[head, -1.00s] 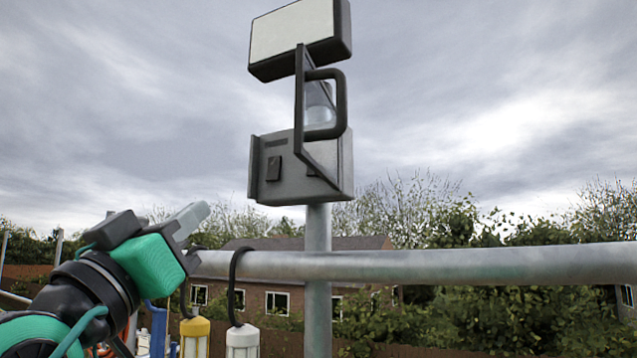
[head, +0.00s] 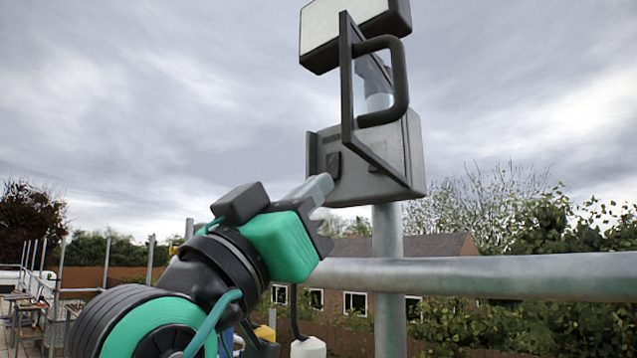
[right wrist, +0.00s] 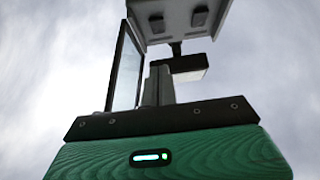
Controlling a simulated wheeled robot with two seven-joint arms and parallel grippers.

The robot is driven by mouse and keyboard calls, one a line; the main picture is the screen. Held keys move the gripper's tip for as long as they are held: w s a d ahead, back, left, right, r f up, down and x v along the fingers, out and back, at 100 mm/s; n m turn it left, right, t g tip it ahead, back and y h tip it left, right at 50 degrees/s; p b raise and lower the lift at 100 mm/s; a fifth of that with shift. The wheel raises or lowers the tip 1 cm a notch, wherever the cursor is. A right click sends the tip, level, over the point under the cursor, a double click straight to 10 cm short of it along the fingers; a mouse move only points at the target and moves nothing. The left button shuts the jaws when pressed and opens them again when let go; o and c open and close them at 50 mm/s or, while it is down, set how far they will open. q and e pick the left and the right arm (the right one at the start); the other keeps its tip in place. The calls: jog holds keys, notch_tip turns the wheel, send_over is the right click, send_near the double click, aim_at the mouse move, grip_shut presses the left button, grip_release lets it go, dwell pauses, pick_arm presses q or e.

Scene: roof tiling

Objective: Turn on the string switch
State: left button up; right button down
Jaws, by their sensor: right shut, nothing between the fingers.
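A grey switch box (head: 392,155) sits on an upright metal post, with a small dark switch (head: 333,165) on its left-hand face. In the right wrist view the box (right wrist: 178,22) fills the top and shows two dark switches, one at the left (right wrist: 156,23) and one at the right (right wrist: 200,15). My right gripper (head: 318,187) is shut and empty, its grey fingertips just below and left of the dark switch in the head view. I cannot tell whether they touch the box. My left gripper is out of view.
A floodlight (head: 350,32) with a pale panel stands above the box. A dark bracket and handle (head: 401,85) stick out in front. A horizontal metal rail (head: 500,275) runs right at post height. Open sky lies left.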

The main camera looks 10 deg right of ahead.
jog(key=w+d+r+p, duration=0.1)
jog(key=w+d+p, duration=0.1)
jog(key=w+d+r+p, duration=0.2)
jog(key=d, duration=0.1)
jog(key=w+d+r+p, duration=0.1)
jog(key=w+d+p, duration=0.1)
jog(key=d+p, duration=0.1)
jog(key=shift+w+r, duration=0.15)
dwell(0.3)
